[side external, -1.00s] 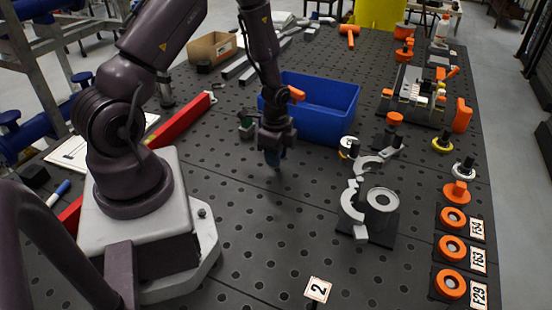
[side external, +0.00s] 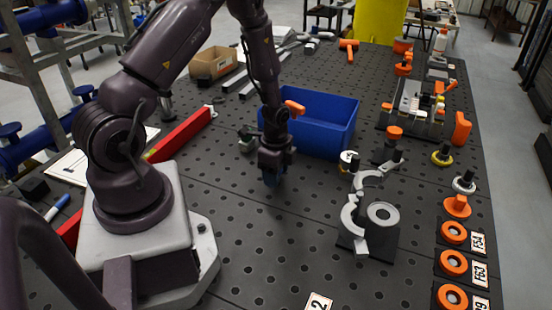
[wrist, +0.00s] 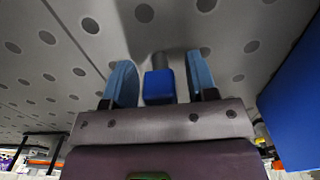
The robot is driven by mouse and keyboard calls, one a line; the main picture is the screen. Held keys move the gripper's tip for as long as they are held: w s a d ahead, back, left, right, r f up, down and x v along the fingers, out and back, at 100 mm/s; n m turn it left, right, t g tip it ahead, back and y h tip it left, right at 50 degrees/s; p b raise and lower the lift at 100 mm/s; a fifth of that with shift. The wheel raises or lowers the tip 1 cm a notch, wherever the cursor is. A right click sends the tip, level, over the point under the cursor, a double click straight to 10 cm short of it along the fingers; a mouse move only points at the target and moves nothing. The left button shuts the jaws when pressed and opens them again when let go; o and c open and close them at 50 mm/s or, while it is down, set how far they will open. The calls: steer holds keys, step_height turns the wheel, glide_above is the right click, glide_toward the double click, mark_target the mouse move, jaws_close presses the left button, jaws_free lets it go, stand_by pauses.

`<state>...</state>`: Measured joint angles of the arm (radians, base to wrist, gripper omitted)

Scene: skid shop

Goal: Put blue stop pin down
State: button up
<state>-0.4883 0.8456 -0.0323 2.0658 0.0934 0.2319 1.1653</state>
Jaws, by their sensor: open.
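The blue stop pin (wrist: 159,86) shows in the wrist view, with a blue block-shaped head and a grey shaft (wrist: 159,61) running towards the perforated table top (wrist: 110,45). My gripper (wrist: 161,80) is open, with one blue finger on each side of the pin and a visible gap on both sides. In the side view my gripper (side external: 272,180) points down, low over the table in front of the blue bin. The pin cannot be made out from the fingers there. I cannot tell whether the shaft sits in a hole.
The blue bin (side external: 330,133) stands just behind and right of my gripper. A grey clamp fixture (side external: 382,215) is to the right. A red bar (side external: 182,134) lies to the left. Orange rings (side external: 453,263) line the right edge. The table front of my gripper is clear.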

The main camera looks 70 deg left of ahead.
step_height(320, 180, up, 11)
steer(key=shift+r, duration=0.2)
steer(key=s+d+r+n+t+y, duration=0.15)
steer(key=d+r, duration=0.25)
steer(key=r, duration=0.4)
steer(key=s+d+r+n+t, duration=0.1)
steer(key=d+r+n, duration=0.25)
steer(key=r, duration=0.35)
steer(key=s+d+r+n+t+h, duration=0.1)
steer(key=s+d+r+n+t, duration=0.2)
steer(key=s+d+r, duration=0.4)
steer(key=shift+s+d+r+n, duration=0.2)
steer(key=shift+s+r+n, duration=0.05)
steer(key=shift+s+n, duration=0.3)
